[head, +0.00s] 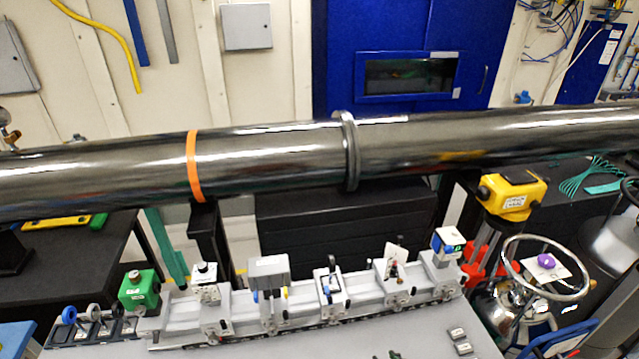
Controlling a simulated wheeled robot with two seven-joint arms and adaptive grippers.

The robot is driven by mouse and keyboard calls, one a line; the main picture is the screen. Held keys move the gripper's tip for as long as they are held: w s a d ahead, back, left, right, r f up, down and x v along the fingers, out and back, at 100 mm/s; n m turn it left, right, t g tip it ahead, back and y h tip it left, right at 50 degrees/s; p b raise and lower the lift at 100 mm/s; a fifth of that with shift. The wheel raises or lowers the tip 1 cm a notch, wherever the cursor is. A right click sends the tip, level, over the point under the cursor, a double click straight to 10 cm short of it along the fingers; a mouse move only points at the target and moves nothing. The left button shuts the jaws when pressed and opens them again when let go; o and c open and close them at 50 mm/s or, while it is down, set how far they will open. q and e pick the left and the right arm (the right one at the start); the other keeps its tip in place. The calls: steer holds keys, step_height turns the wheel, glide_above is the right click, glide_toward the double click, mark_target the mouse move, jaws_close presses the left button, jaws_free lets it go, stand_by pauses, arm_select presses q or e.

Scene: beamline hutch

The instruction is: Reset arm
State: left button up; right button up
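Neither of my grippers shows in the head view, and I see no clear part of my arms. A grey optical rail (355,317) runs along the table (300,346) in the lower middle. It carries several mounts, among them a grey box (268,270) and a white-and-blue cube (447,241) at the right end. A green block (138,288) stands near the rail's left end. Small dark green pieces (395,355) at the bottom edge are cut off, and I cannot tell what they are.
A large metal beam pipe (270,158) with an orange band (193,166) crosses the view above the rail. A yellow device (512,196) and a metal vessel with a ring handle (545,267) stand at right. Small grey blocks (460,341) lie on the table.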

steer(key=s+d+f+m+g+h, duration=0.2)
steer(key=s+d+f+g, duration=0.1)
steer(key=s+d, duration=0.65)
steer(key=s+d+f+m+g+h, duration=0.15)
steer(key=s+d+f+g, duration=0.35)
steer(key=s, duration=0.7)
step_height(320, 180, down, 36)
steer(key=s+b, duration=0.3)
steer(key=b, duration=0.3)
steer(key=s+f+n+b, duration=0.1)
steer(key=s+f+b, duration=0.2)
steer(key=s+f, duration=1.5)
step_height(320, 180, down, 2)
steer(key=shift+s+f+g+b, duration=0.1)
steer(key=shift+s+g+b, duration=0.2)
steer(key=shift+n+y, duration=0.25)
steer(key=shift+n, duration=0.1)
